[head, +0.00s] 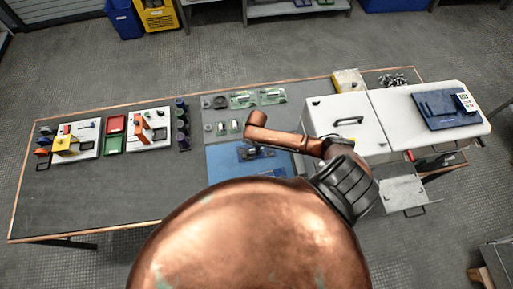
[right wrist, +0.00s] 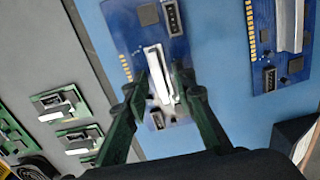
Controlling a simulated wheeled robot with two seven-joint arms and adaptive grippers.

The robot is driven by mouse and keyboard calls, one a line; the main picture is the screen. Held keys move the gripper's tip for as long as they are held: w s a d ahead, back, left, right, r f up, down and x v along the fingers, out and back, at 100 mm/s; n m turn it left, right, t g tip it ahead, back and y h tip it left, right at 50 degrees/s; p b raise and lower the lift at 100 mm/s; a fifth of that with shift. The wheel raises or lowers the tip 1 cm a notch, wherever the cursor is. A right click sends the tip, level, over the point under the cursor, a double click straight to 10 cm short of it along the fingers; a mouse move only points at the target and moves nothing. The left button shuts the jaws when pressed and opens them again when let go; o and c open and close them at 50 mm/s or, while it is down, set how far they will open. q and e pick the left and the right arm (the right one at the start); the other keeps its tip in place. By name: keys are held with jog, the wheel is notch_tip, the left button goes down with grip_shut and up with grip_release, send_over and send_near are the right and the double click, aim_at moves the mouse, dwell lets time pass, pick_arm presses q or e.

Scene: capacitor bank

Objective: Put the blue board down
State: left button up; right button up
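A blue board (right wrist: 158,40) with gold edge contacts and a pale raised bar is in the middle of the right wrist view. My right gripper (right wrist: 161,80) has its two dark fingers on either side of that bar, close against it. The board is over the blue mat (right wrist: 215,60); I cannot tell whether it touches it. In the head view my right gripper (head: 250,152) is above the blue mat (head: 225,162), and my arm partly hides the board there. A second, similar blue board (right wrist: 285,40) lies on the mat to the right. My left gripper is not in view.
Green boards (head: 258,98) and small parts lie behind the mat on the table. A white cabinet (head: 345,122) with a black handle stands right of the mat. Dark cylinders (head: 182,125) stand to the left. The left front of the table (head: 90,205) is clear.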

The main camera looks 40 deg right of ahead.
notch_tip(320, 180, up, 12)
jog(key=shift+r, duration=0.15)
dwell(0.3)
jog(key=shift+a, duration=0.15)
